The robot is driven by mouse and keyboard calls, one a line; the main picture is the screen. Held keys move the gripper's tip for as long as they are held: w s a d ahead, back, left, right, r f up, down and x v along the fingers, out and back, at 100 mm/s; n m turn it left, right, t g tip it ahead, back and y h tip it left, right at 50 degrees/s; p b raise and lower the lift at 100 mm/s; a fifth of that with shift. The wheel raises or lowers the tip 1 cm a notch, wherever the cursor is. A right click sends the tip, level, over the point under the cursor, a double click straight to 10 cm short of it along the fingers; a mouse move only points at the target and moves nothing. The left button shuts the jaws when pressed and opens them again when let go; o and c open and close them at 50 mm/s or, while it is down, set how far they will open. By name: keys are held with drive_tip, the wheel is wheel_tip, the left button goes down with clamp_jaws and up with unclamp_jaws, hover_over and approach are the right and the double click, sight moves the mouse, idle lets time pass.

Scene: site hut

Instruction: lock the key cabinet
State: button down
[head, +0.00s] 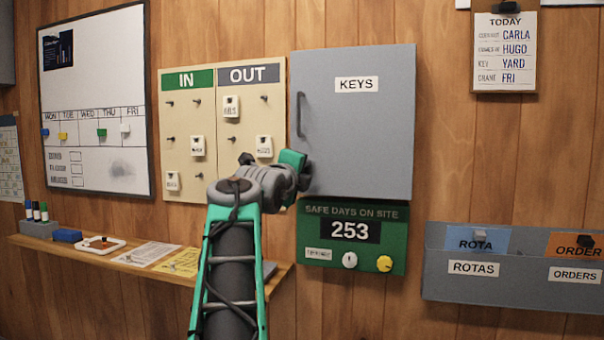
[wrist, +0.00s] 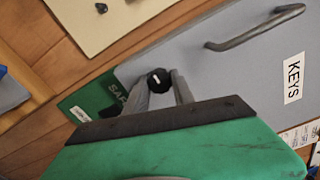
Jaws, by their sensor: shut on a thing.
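The grey key cabinet (head: 362,140) hangs on the wall with its door looking closed. Its front bears a KEYS label (head: 357,84) and a bar handle (head: 299,114) at the left edge. In the wrist view, the cabinet door (wrist: 235,70) shows the same handle (wrist: 255,27). My gripper (wrist: 160,80) is shut on a black round knob (wrist: 158,79) with a short white mark, at the door's lower handle-side corner. In the head view, my gripper (head: 304,172) is at that corner and hides the knob. I cannot tell whether the lock is turned.
A green safe-days board (head: 315,212) with a white and a yellow knob hangs just below the cabinet. The IN/OUT key board (head: 200,130) is close on the left. A shelf (head: 150,265) with papers lies lower left. Grey document racks (head: 510,290) hang lower right.

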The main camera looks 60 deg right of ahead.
drive_tip(key=c, duration=1.1)
unclamp_jaws()
drive_tip(key=shift+o, duration=0.2)
drive_tip(key=s+a, duration=0.1)
drive_tip(key=a, duration=0.6)
drive_tip(key=shift+s+a, duration=0.15)
drive_tip(key=shift+a, duration=0.2)
